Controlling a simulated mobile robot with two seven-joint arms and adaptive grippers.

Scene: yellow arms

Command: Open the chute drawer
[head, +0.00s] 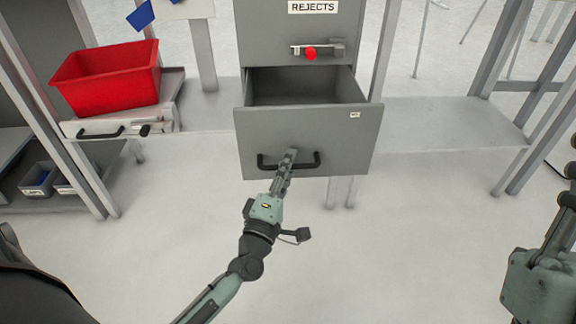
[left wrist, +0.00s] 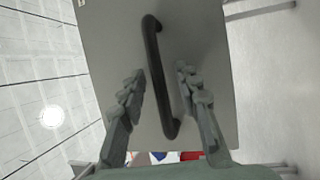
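The grey chute drawer (head: 305,130) stands pulled out of its cabinet under the REJECTS label, and its empty-looking inside shows from above. Its black bar handle (head: 265,164) is on the front face. My left gripper (head: 291,156) is at the handle. In the left wrist view the handle (left wrist: 152,50) runs between the two fingers of the left gripper (left wrist: 161,73), with visible gaps on both sides, so the fingers are open around it. My right gripper (head: 572,168) is only partly in view at the right edge, and its fingers cannot be made out.
A latch with a red knob (head: 310,54) sits on the cabinet above the drawer. A red bin (head: 108,78) stands on a shelf at the left, above another black handle (head: 100,132). Pale shelving (head: 450,122) is at the right. The floor in front is clear.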

